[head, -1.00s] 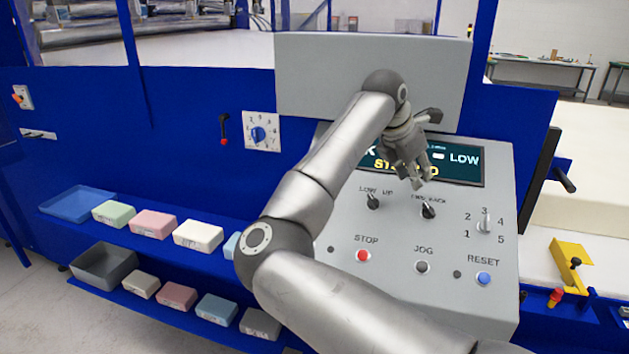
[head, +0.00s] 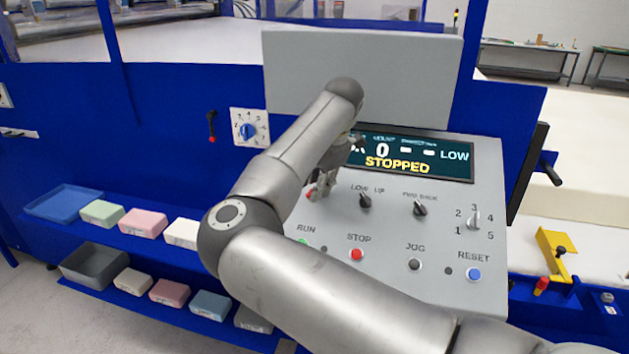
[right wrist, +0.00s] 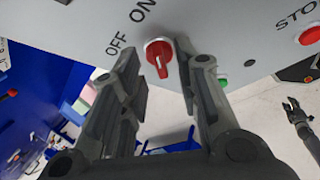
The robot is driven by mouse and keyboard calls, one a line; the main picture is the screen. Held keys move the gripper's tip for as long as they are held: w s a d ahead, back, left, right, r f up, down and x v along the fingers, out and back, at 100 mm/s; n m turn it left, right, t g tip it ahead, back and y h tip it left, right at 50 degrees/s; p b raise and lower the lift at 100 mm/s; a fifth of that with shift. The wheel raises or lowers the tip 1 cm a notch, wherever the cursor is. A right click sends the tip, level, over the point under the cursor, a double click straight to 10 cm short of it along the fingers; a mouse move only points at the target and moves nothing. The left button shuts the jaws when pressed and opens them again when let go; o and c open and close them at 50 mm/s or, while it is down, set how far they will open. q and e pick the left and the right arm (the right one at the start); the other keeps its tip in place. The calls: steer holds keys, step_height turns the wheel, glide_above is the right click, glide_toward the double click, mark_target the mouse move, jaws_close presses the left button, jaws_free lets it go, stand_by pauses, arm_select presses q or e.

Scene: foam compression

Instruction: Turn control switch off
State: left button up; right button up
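The control switch is a red rotary knob (right wrist: 158,55) beside the OFF and ON labels in the right wrist view. Its handle lies roughly in line with the ON label. In the head view only a bit of red (head: 310,193) shows beside my gripper. My right gripper (head: 318,196) is at the left side of the panel; in the wrist view its two fingers (right wrist: 160,100) are spread, with the knob showing between them. Contact cannot be told. A dark gripper, seemingly my left (right wrist: 291,106), shows small at the right of the wrist view; its opening is unclear.
The grey control panel (head: 450,240) has a display (head: 415,155) reading STOPPED. Near the right gripper are the LOW/UP knob (head: 365,201), the red STOP button (head: 356,254) and a partly hidden green RUN button (head: 302,241). Foam blocks (head: 143,223) lie on shelves at left.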

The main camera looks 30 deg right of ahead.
steer(key=shift+w+f, duration=0.1)
steer(key=shift+f, duration=0.35)
arm_select(q)
steer(key=shift+w+r, duration=0.25)
arm_select(e)
steer(key=shift+f, duration=0.1)
jaws_close()
